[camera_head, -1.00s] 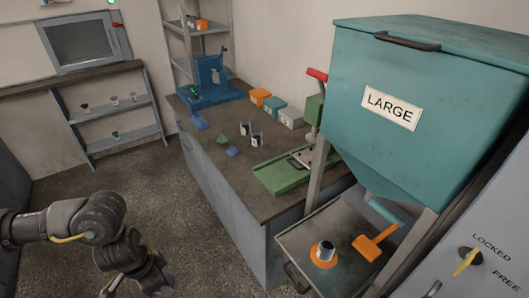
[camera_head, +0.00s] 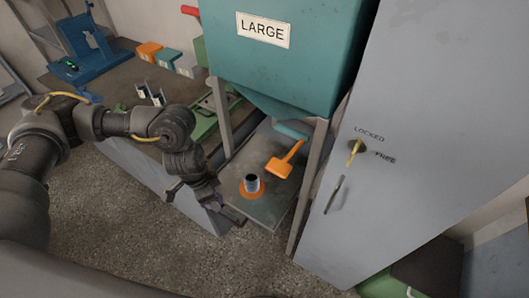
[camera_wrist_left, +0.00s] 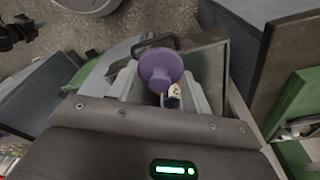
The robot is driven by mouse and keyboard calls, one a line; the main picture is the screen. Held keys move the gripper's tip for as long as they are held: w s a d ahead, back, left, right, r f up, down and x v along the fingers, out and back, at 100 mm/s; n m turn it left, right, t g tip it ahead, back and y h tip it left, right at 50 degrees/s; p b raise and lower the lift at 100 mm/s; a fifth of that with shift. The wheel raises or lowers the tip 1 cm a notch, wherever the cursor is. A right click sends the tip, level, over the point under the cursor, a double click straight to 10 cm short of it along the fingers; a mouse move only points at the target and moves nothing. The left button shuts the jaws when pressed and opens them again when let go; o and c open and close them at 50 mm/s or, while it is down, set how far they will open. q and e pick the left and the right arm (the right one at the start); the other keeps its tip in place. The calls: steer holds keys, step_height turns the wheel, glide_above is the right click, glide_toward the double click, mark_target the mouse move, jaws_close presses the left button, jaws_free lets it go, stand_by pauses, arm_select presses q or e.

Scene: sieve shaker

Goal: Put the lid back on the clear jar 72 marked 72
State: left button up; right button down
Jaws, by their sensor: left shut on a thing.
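My left gripper (camera_head: 208,198) is shut on a purple round-topped lid (camera_wrist_left: 160,68), which sits between the grey fingers in the left wrist view. A small piece with a pale, unreadable label (camera_wrist_left: 173,91) shows just below the lid; I cannot tell whether it is joined to it. A small upright jar (camera_head: 252,181) with a dark top stands in an orange ring (camera_head: 246,194) on the metal tray, right of my left gripper. No number is readable on it. My right gripper is not in view.
An orange scoop (camera_head: 286,161) lies on the metal tray (camera_head: 268,209) under the teal hopper (camera_head: 275,65). Two labelled containers (camera_head: 149,94) stand on the bench beyond my arm. A grey cabinet (camera_head: 352,210) with a yellow key bounds the right side.

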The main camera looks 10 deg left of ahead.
arm_select(q)
steer(key=w+d+r+m+p, duration=0.2)
steer(key=w+d+m+p, duration=0.2)
steer(key=w+p, duration=0.1)
steer(key=w+d+r+m+g+p, duration=0.1)
steer(key=w+d+r+m+p, duration=0.2)
steer(key=w, duration=0.5)
steer(key=shift+d+m+h+p, duration=0.3)
steer(key=shift+d+m+p, duration=0.4)
steer(key=shift+p, duration=0.5)
steer(key=shift+a, duration=0.1)
step_height(320, 180, down, 6)
steer(key=b, duration=0.5)
